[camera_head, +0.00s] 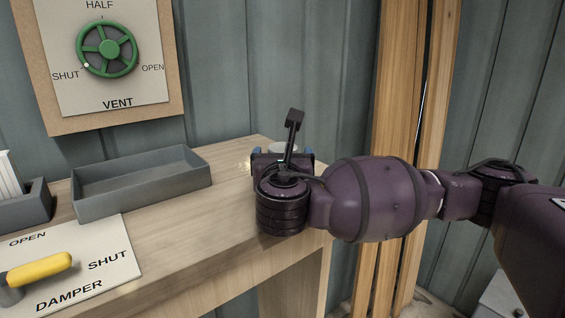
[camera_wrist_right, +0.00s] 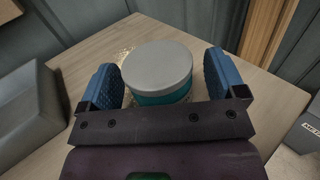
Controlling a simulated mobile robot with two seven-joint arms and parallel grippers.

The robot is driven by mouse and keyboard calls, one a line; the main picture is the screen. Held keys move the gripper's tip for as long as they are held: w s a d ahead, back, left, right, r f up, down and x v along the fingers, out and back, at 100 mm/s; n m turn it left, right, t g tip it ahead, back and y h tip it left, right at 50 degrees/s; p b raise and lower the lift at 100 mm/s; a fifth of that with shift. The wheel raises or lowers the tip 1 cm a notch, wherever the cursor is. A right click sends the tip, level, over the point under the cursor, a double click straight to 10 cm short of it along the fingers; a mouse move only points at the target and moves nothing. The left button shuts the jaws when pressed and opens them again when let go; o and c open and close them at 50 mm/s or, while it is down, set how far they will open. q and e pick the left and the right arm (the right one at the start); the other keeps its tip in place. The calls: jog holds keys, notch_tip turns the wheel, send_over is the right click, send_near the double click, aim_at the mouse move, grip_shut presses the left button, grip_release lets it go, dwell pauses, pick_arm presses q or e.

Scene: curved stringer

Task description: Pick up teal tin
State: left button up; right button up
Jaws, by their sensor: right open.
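The teal tin (camera_wrist_right: 158,72) has a round grey lid and a teal side. In the right wrist view it stands upright on the wooden table, between the blue finger pads of my right gripper (camera_wrist_right: 165,85). The fingers are open, with a gap showing beside the tin at each side. In the head view my right gripper (camera_head: 284,156) is over the table's far right end and hides most of the tin; a small part of the grey lid (camera_head: 284,147) shows behind it. My left gripper is not in view.
An empty grey tray (camera_head: 140,182) is on the table left of my right gripper. A damper panel with a yellow handle (camera_head: 40,269) lies nearer, and a vent panel with a green wheel (camera_head: 107,48) is on the wall. Wooden posts (camera_head: 398,100) stand right of the table (camera_head: 215,215).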

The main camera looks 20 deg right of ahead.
jog(key=c, duration=1.1)
jog(key=shift+r, duration=0.15)
